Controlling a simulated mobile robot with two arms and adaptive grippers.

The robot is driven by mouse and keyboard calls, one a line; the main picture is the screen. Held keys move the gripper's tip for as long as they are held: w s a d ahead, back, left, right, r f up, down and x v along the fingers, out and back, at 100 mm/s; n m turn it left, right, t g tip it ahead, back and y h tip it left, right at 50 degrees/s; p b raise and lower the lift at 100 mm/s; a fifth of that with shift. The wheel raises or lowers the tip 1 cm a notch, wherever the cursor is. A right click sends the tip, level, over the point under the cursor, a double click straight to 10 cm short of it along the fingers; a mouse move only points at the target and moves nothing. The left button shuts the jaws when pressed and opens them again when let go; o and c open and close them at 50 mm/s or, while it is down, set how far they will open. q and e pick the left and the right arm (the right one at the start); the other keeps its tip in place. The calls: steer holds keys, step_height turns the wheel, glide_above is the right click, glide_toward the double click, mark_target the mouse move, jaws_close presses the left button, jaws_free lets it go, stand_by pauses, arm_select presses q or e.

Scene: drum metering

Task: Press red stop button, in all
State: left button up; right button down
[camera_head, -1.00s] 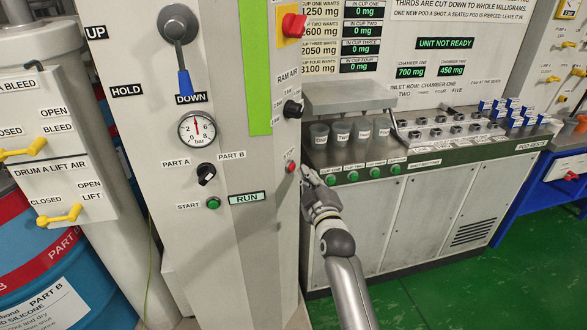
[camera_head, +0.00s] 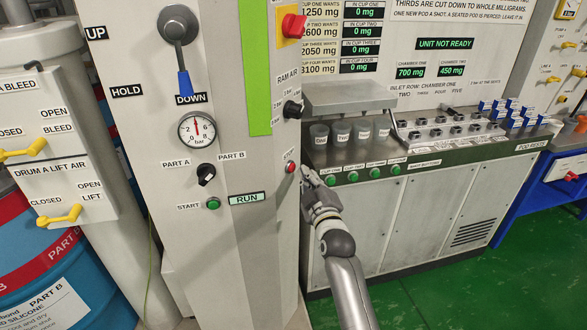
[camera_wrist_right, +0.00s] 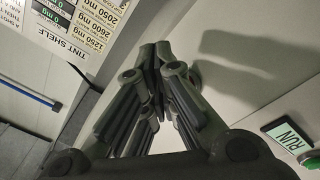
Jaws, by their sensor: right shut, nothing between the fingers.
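The red stop button (camera_head: 291,167) is on the side face of the grey column, under a small STOP label. My right gripper (camera_head: 307,172) is shut and empty, its fingertips just right of the button; I cannot tell whether they touch it. My left gripper is not in view.
The green start button (camera_head: 213,203) and the lit RUN display (camera_head: 247,198) are on the column's front. A cabinet (camera_head: 430,220) with cups and a row of green buttons stands right of my arm. Green floor lies free at the lower right.

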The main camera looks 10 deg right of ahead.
steer(key=shift+w+a, duration=0.1)
steer(key=shift+w+a, duration=0.2)
steer(key=shift+w+a, duration=0.25)
steer(key=shift+a, duration=0.05)
stand_by(1.1)
steer(key=shift+d+r, duration=0.1)
steer(key=shift+s+d+p, duration=0.5)
steer(key=shift+s+p, duration=0.1)
steer(key=shift+p, duration=0.05)
steer(key=s+d+p, duration=0.2)
steer(key=s+d, duration=0.1)
steer(key=shift+s+d, duration=0.2)
steer(key=shift+d, duration=0.1)
stand_by(0.4)
